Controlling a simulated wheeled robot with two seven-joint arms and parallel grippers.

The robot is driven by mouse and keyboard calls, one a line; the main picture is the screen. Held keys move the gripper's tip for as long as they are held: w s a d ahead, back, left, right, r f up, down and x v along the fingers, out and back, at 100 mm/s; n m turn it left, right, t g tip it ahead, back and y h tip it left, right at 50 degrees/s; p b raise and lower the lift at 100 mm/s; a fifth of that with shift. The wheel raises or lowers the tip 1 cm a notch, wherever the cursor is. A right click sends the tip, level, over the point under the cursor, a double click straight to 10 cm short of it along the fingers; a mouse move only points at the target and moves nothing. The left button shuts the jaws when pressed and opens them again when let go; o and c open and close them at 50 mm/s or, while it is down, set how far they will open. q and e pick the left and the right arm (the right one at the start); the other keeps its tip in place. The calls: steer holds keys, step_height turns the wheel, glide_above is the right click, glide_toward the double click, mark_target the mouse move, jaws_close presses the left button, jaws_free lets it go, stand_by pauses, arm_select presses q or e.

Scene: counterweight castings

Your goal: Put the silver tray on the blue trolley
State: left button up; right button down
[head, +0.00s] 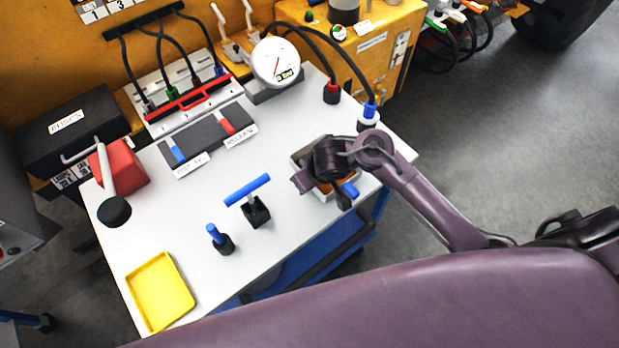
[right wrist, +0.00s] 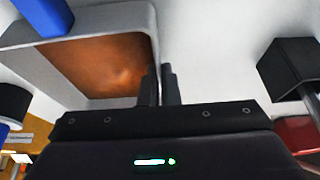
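The silver tray (head: 322,196), with a brown-orange inside, sits at the right part of the white worktop (head: 200,200), partly hidden under my right gripper (head: 318,176). In the right wrist view the tray's pale rim (right wrist: 110,18) and brown floor show close up. The right gripper's two fingers (right wrist: 161,88) are close together at the tray's wall, which appears to run between them. The blue trolley (head: 300,258) shows partly beyond the worktop's front edge, with a dark bar across it; much of it is hidden. My left gripper is out of view.
Blue-handled pieces (head: 256,208) and a yellow tray (head: 161,291) stand left of the silver tray. A gauge (head: 276,63), a cable rack (head: 190,102) and plugs (head: 368,112) line the back. My purple arm fills the lower foreground. Grey floor is open at right.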

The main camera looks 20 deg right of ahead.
steer(key=shift+s+a, duration=0.1)
steer(key=c, duration=2.1)
jaws_free()
steer(key=o, duration=0.4)
steer(key=shift+f, duration=0.1)
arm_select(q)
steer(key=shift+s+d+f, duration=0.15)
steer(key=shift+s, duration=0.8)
